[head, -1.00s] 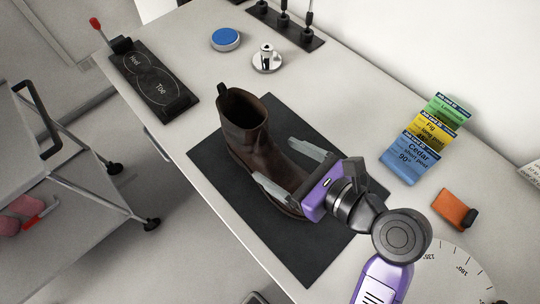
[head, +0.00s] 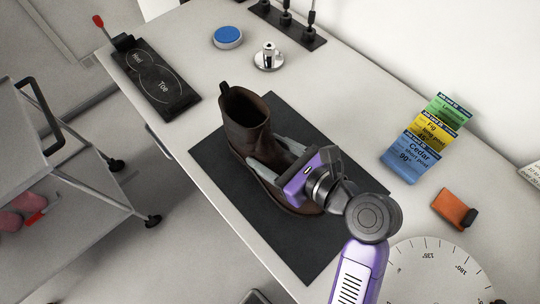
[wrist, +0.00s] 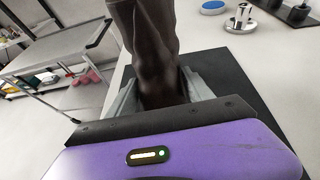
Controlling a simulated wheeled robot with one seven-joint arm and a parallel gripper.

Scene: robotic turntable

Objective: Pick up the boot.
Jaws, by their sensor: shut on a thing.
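A dark brown ankle boot (head: 244,122) stands upright on a black mat (head: 311,247) on the table. Its open top faces up and its toe points toward the lower right. My gripper (head: 271,157) is shut on the boot, with one grey finger on each side of its front part. Part of the boot's toe is hidden behind the purple gripper body. In the wrist view the boot (wrist: 150,50) rises between the two fingers (wrist: 160,95). The boot appears to rest on the mat; I cannot tell whether it is lifted.
A black plate marked Heel and Toe (head: 152,80) lies at the far left. A blue-topped disc (head: 227,37) and a metal knob (head: 268,57) stand behind the boot. Coloured cards (head: 420,150), an orange block (head: 454,209) and a dial (head: 440,270) are at right.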

